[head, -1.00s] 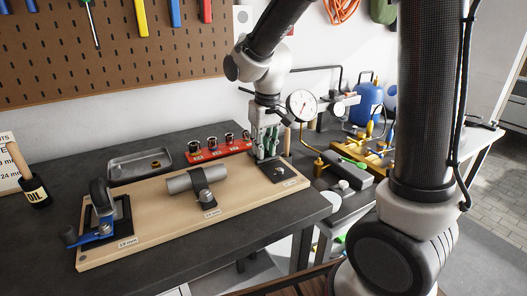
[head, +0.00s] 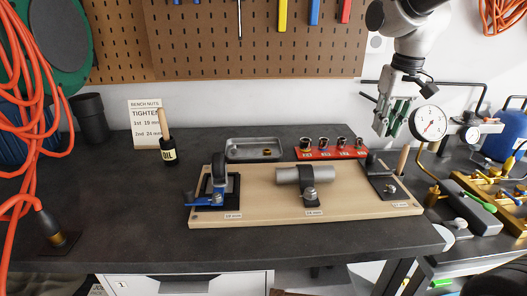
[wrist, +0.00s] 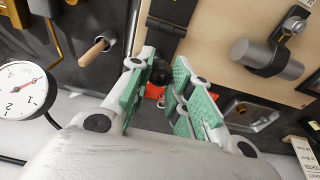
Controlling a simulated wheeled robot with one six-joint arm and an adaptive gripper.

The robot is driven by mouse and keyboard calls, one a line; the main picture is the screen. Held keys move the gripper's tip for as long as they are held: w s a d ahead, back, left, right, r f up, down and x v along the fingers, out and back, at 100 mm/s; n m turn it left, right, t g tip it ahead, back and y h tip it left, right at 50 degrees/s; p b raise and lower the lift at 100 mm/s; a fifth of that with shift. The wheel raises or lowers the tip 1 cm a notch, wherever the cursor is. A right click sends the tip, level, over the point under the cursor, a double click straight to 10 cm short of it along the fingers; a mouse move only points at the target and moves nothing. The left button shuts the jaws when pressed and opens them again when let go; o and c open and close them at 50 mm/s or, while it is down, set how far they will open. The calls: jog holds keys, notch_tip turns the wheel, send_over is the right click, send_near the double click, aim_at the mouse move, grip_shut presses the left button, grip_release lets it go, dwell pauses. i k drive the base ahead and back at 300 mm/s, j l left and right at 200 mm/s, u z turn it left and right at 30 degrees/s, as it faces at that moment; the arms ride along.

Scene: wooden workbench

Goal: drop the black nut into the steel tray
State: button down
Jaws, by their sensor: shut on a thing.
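The black nut (wrist: 160,72) is between the green-padded fingertips of my gripper (wrist: 158,80) in the wrist view. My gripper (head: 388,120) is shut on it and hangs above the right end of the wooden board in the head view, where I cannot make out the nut. The steel tray (head: 238,153) lies on the bench behind the board, well to the left of my gripper. It also shows at the right in the wrist view (wrist: 258,116). A small brass-coloured piece (head: 267,152) lies in the tray.
The wooden board (head: 257,203) carries a blue clamp (head: 208,200), a grey cylinder (head: 300,174) and a black fixture (head: 383,183). A red socket rack (head: 330,153) stands between gripper and tray. A dial gauge (head: 429,124) is right of my gripper.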

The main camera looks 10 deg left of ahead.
aim_at(259, 153)
jog(key=j+u, duration=0.75)
jog(key=i+j, duration=0.05)
jog(key=j, duration=0.05)
